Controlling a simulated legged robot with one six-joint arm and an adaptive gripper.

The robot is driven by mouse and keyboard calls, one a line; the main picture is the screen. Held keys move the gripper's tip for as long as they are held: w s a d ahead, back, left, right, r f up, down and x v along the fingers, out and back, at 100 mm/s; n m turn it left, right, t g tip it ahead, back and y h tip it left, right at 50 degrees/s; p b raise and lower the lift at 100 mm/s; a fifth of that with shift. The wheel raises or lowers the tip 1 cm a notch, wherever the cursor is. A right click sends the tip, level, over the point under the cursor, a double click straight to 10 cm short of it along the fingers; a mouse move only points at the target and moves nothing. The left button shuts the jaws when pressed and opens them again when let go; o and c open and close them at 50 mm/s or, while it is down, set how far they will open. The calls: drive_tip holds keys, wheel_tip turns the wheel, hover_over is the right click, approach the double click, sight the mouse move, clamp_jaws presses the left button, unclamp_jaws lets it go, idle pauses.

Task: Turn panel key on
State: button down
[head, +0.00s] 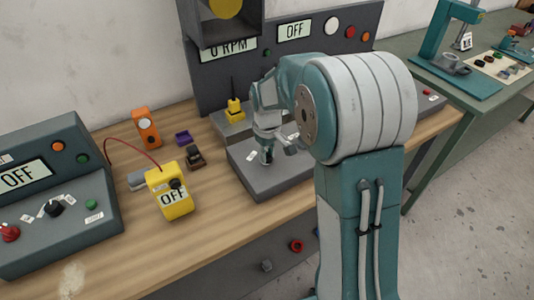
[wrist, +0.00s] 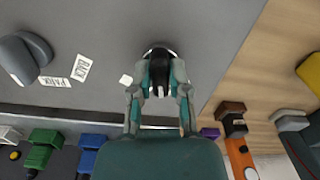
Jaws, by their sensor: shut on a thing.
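The panel key is a small black knob (wrist: 159,72) on a grey panel (wrist: 225,40), seen in the wrist view. My gripper (wrist: 159,92) has its two fingers closed on either side of the key. In the head view my gripper (head: 267,153) reaches down to the low grey base (head: 262,185) of the large machine, and my arm hides part of that base. The key is mostly hidden there by the fingers. The machine's display (head: 294,31) reads OFF, and another display (head: 229,49) reads 0 RPM.
A yellow meter (head: 170,198) reading OFF, an orange device (head: 147,128) and a grey console (head: 30,225) stand on the wooden bench (head: 122,255) to the left. In the wrist view a grey knob (wrist: 20,58) sits beside labels (wrist: 60,74). A yellow-topped block (head: 234,112) stands behind my gripper.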

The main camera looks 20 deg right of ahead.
drive_tip(key=m, duration=0.4)
drive_tip(key=shift+a+f, duration=0.1)
drive_tip(key=shift+m, duration=1.9)
drive_tip(key=shift+s, duration=0.1)
drive_tip(key=c, duration=0.6)
unclamp_jaws()
drive_tip(key=shift+a, duration=0.1)
wheel_tip(320, 180, up, 12)
